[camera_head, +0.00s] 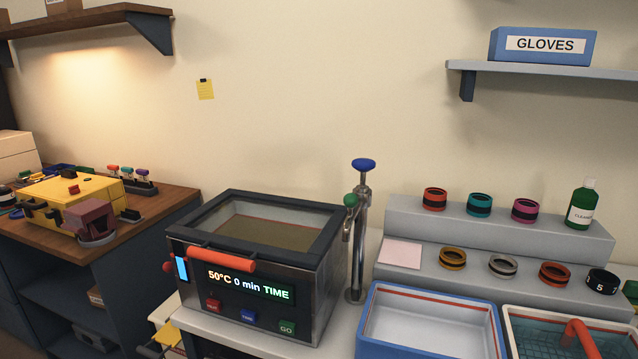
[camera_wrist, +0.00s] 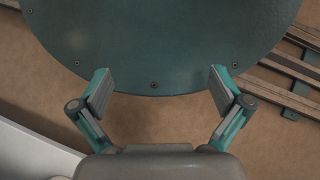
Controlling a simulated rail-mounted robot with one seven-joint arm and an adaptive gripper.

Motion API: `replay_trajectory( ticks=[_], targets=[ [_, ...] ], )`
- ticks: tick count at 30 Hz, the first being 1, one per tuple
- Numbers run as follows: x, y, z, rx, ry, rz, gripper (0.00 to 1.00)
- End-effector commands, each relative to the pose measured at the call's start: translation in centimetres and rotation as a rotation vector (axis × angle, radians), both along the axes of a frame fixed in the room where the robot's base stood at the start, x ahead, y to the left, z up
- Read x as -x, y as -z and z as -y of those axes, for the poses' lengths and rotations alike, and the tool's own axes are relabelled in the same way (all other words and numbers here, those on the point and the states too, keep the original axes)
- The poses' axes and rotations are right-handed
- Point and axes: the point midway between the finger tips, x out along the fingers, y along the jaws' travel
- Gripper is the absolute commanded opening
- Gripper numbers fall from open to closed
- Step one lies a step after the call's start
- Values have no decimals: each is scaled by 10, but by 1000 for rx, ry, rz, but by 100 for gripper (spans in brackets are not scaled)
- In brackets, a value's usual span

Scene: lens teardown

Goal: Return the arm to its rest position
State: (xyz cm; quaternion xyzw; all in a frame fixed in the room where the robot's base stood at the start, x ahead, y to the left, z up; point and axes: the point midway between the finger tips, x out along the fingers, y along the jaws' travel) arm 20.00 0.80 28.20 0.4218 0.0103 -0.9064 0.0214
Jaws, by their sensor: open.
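My gripper (camera_wrist: 158,92) shows in the wrist view with its two teal and grey fingers spread apart. Nothing is between the fingers. Just past the fingertips is a large dark teal rounded plate with small screws (camera_wrist: 160,40); I cannot tell whether it touches them. My arm and gripper do not show in the head view.
The head view shows a heated bath (camera_head: 262,265), a tap (camera_head: 358,230), a blue tray (camera_head: 430,325) and a second tray (camera_head: 570,335). Coloured rings and a cleaner bottle (camera_head: 581,205) stand on a stepped rack (camera_head: 400,215). A wooden bench (camera_head: 150,215) with a yellow box (camera_head: 75,195) is at left.

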Motion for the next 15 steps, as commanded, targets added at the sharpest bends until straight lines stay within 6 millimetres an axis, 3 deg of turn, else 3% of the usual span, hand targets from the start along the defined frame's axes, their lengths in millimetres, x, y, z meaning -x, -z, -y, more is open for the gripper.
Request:
replay_trajectory(
  ticks=[3, 15],
  targets=[
    [4, 2, 9, 0, 57, -9, 100],
    [-5, -78, 8, 0, 51, 44, 100]
  ],
)
